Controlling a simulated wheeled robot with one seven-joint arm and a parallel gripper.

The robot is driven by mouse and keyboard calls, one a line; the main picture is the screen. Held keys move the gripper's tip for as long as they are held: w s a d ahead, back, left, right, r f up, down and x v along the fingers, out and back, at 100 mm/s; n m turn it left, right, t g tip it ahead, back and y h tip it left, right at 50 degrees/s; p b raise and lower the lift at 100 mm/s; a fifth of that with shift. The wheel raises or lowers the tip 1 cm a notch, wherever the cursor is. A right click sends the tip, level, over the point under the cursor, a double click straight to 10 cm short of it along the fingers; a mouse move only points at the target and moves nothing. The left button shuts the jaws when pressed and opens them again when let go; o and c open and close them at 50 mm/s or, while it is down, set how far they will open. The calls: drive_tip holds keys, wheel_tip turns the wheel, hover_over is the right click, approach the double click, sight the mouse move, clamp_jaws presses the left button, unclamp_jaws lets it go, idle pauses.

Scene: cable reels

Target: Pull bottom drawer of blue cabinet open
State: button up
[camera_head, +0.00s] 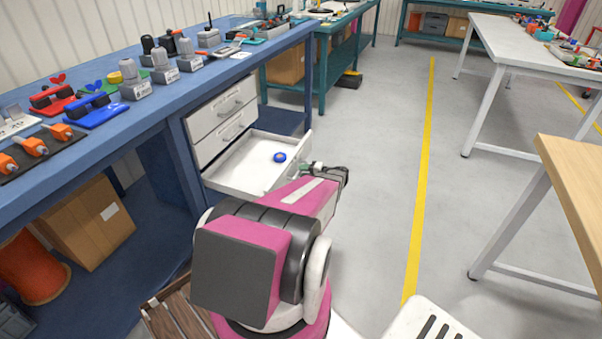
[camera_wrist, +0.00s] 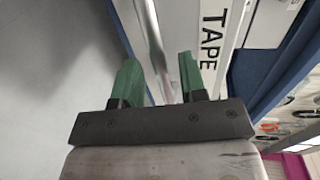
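The blue cabinet (camera_head: 179,150) is a blue workbench with a stack of white drawers under its top. The bottom drawer (camera_head: 238,165) stands pulled out, its inside showing, with a small blue round thing (camera_head: 279,157) in it. My gripper (camera_head: 312,172) is at the drawer's front, partly hidden by my arm. In the wrist view, my gripper's green fingers (camera_wrist: 160,80) stand apart on either side of a grey bar handle (camera_wrist: 154,35), with gaps showing between. The white drawer front (camera_wrist: 207,40) beside it bears the word TAPE.
Two upper drawers (camera_head: 222,105) are shut. Tools and parts stand along the bench top. A cardboard box (camera_head: 88,222) and an orange reel (camera_head: 32,268) are below. Grey floor with a yellow line (camera_head: 421,190) is clear to the right, before a wooden table (camera_head: 575,185).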

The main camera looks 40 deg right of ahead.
drive_tip(key=v, duration=0.9)
idle(0.4)
